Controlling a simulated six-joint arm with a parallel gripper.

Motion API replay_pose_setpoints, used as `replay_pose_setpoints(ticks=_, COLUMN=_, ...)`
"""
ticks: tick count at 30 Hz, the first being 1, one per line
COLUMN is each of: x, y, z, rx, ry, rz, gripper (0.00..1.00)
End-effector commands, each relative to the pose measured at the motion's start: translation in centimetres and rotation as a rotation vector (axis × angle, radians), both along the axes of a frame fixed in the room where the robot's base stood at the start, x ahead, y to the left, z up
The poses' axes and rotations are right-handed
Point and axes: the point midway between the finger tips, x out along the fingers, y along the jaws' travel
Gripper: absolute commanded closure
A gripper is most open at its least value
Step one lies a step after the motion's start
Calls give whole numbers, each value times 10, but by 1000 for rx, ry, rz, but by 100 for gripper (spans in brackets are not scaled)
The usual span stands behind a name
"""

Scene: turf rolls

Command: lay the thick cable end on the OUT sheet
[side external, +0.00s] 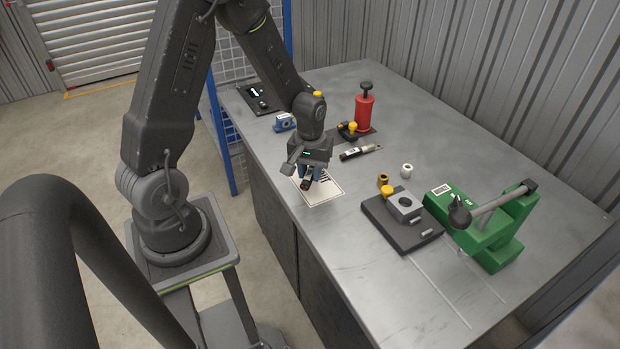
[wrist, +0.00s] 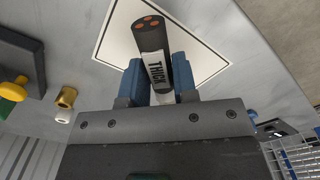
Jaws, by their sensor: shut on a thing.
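The thick cable end (wrist: 148,42) is a short black cable piece with copper cores at its cut face and a white label reading THICK. My gripper (wrist: 158,82) is shut on it with blue fingers on both sides. The OUT sheet (wrist: 205,62) is white with a black border and lies behind the cable in the wrist view. In the side view my gripper (side external: 309,175) is over the sheet (side external: 325,192), hiding part of it. I cannot tell whether the cable touches the sheet.
A second cable piece (side external: 355,153) with a bare metal end lies near a red hand pump (side external: 365,112). A brass bushing (side external: 383,180) and a white one (side external: 407,170) stand to the right. A dark fixture plate (side external: 385,222) and a green press (side external: 485,235) stand further right.

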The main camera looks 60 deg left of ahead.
Motion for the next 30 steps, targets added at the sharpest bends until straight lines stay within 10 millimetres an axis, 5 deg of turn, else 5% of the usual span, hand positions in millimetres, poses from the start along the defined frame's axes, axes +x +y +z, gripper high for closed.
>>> replay_pose_setpoints(ticks=6, x=-1, y=0, z=-26, rx=-1, ry=2, rz=0, gripper=100)
replay_pose_setpoints(ticks=17, x=0, y=0, z=-29, rx=-1, ry=1, rz=-1, gripper=100)
replay_pose_setpoints(ticks=18, x=-1, y=0, z=-30, rx=-1, ry=1, rz=-1, gripper=72)
replay_pose_setpoints(ticks=26, x=-1, y=0, z=-29, rx=-1, ry=1, rz=-1, gripper=48)
replay_pose_setpoints(ticks=30, x=-1, y=0, z=-29, rx=-1, ry=1, rz=-1, gripper=48)
